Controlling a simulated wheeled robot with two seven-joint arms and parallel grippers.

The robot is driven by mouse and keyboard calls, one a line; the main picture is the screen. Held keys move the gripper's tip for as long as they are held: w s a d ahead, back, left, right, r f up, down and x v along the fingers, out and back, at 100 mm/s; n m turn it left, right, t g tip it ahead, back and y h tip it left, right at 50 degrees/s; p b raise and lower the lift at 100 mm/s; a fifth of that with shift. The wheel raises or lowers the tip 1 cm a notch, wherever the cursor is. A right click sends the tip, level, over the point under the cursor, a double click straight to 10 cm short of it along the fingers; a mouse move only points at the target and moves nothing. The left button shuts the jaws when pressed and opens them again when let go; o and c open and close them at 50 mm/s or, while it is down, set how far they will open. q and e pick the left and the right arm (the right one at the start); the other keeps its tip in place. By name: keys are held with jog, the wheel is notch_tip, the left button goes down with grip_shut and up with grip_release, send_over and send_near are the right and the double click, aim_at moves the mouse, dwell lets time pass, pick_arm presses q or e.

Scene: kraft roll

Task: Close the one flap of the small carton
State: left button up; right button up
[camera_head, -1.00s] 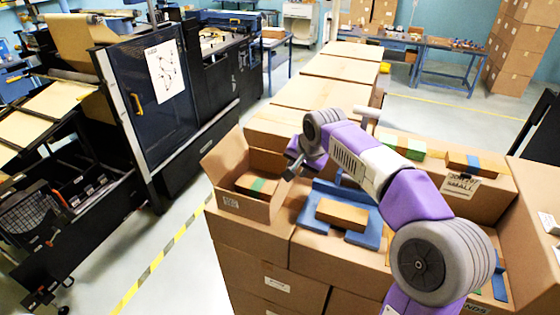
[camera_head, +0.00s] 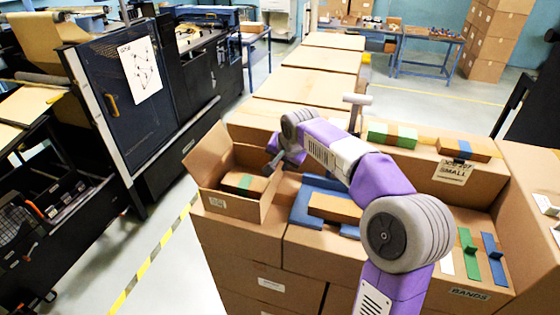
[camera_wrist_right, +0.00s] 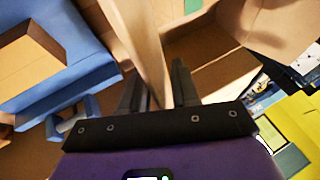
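The small carton (camera_head: 258,210) stands open on stacked boxes left of centre in the head view. Its flap (camera_head: 209,154) stands up and leans outward on the left side. A brown block with a green band (camera_head: 243,184) lies inside. My right gripper (camera_head: 272,166) is at the carton's right rim. In the right wrist view the gripper (camera_wrist_right: 157,92) has its fingers apart, with an upright cardboard panel (camera_wrist_right: 145,40) between them. I cannot tell whether either finger touches the panel. My left gripper is not in view.
A blue tray (camera_head: 303,203) with a brown block (camera_head: 334,207) lies right of the carton, under my right arm. Banded blocks (camera_head: 392,134) sit on the boxes behind. A box marked SMALL (camera_head: 453,172) stands at the right. Open floor lies left of the carton.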

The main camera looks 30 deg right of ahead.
jog(key=shift+s, duration=0.15)
grip_shut()
dwell(1.3)
